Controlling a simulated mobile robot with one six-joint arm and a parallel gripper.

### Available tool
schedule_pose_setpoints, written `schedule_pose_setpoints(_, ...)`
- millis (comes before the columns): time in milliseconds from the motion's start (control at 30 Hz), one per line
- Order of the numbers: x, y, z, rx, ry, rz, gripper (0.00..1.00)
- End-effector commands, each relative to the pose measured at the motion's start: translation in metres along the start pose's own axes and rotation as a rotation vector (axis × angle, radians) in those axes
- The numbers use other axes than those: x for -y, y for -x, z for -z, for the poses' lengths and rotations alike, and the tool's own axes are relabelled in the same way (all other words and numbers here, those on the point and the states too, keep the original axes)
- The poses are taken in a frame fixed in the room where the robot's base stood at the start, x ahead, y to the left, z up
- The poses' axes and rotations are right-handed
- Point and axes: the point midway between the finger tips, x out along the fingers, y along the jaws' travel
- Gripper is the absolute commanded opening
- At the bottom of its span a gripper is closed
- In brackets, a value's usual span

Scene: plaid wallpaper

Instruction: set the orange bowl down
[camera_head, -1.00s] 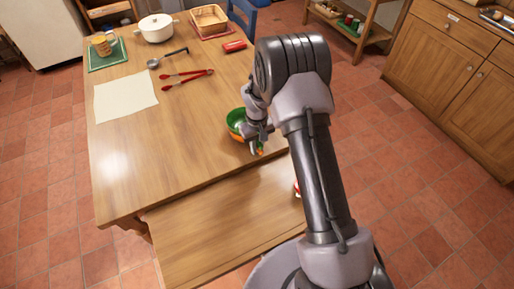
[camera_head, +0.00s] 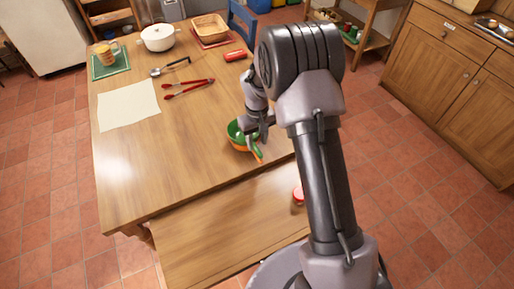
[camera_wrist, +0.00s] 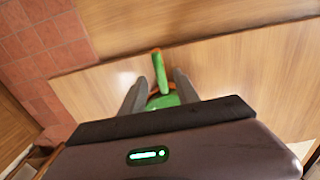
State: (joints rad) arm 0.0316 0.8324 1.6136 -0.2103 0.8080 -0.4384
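The orange bowl (camera_head: 238,146) has a green inside and sits on the wooden table (camera_head: 150,185), near its right edge. A narrow green piece with an orange tip (camera_head: 257,155) sticks out at its near right side. My gripper (camera_head: 264,134) is just above the bowl's right side. In the wrist view, my gripper's two fingers (camera_wrist: 158,85) stand apart, with the green piece (camera_wrist: 158,72) showing between and beyond them. A little orange (camera_wrist: 152,93) shows there too. The fingers and my wrist hide much of the bowl, and I cannot tell whether they touch it.
Red tongs (camera_head: 188,88), a ladle (camera_head: 170,67), a white sheet (camera_head: 128,104), a white pot (camera_head: 157,38), a basket (camera_head: 209,27) and a red can (camera_head: 235,55) lie toward the back. A red-topped item (camera_head: 298,194) is at the near right. The table's middle is clear.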

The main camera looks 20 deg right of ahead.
Motion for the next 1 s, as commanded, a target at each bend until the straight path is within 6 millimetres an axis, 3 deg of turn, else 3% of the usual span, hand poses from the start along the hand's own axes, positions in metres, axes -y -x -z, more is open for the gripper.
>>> schedule_pose_setpoints(33, 0.0, 0.015, 0.0, -0.002, 0.001, -0.001, 0.37)
schedule_pose_setpoints(233, 0.001, 0.045, -0.001, -0.011, -0.01, 0.0, 0.37)
schedule_pose_setpoints(267, 0.003, 0.057, -0.003, -0.024, -0.022, 0.0, 0.37)
schedule_pose_setpoints(367, 0.013, 0.126, -0.02, -0.097, -0.098, 0.009, 0.37)
schedule_pose_setpoints(400, 0.02, 0.159, -0.036, -0.134, -0.142, 0.017, 0.37)
schedule_pose_setpoints(500, 0.042, 0.234, -0.088, -0.237, -0.259, 0.05, 0.37)
schedule_pose_setpoints(600, 0.067, 0.283, -0.153, -0.34, -0.374, 0.1, 0.37)
schedule_pose_setpoints(700, 0.088, 0.302, -0.211, -0.424, -0.469, 0.154, 0.37)
schedule_pose_setpoints(800, 0.102, 0.302, -0.248, -0.476, -0.529, 0.197, 0.37)
schedule_pose_setpoints(900, 0.108, 0.3, -0.264, -0.5, -0.557, 0.219, 0.37)
schedule_pose_setpoints(1000, 0.11, 0.298, -0.267, -0.503, -0.565, 0.224, 0.37)
